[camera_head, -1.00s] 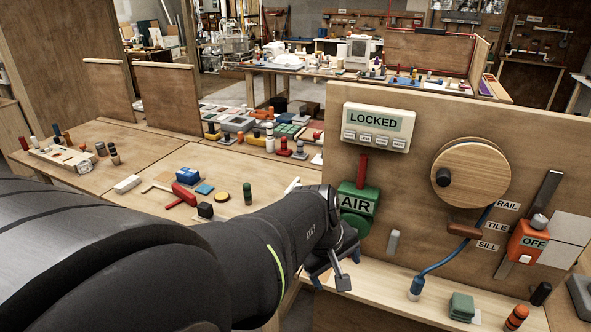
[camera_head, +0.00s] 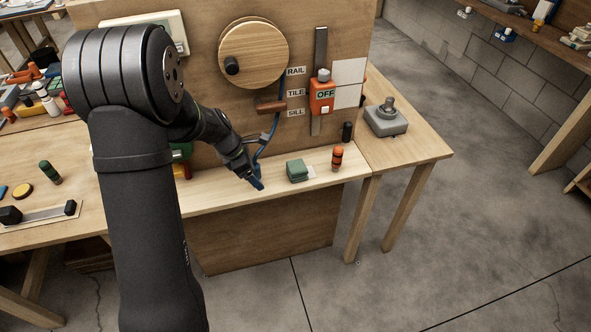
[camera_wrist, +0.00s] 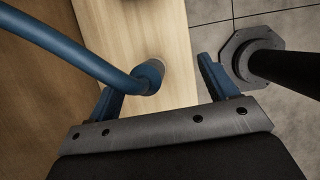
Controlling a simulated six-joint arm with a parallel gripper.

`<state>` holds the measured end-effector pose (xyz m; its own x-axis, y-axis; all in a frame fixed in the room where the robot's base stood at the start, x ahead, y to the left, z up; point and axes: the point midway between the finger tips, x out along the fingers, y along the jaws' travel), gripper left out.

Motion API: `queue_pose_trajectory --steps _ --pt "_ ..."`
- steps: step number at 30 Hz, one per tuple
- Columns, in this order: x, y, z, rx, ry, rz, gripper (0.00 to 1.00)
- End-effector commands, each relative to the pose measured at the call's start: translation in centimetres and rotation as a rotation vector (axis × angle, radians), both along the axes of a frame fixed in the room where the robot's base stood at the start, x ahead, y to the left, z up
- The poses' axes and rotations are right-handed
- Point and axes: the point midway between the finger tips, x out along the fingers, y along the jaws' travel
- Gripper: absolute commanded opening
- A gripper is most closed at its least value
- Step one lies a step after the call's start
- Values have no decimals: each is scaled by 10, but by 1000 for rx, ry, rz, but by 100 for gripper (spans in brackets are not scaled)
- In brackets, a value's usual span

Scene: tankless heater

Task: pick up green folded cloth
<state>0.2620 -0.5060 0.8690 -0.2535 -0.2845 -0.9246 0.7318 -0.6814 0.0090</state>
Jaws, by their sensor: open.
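The green folded cloth (camera_head: 297,170) lies on the light wooden ledge in front of the upright panel, in the head view. A small pale patch shows beside it. My gripper (camera_head: 257,184) is just left of the cloth, low over the ledge and apart from it. In the wrist view my gripper (camera_wrist: 157,78) has its two blue fingers spread wide with no cloth between them. The cloth does not show in the wrist view.
A blue hose (camera_wrist: 85,50) comes down close to my fingers, its end (camera_wrist: 149,76) near the space between them. An orange-and-black cylinder (camera_head: 337,157) stands right of the cloth, with a black cylinder (camera_head: 347,131) behind. A grey joystick box (camera_head: 386,118) sits farther right.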

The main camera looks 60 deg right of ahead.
Motion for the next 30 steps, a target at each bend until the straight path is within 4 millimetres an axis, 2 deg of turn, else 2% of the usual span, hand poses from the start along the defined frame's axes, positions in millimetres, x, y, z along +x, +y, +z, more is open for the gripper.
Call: queue_pose_trajectory --steps 5,13,23,30 --pt "-11 -13 -5 6 9 7 78" --pt "-43 -48 -5 4 8 7 78" --pt "-58 -66 -4 4 8 8 78" --pt "-86 -95 -5 5 8 6 78"
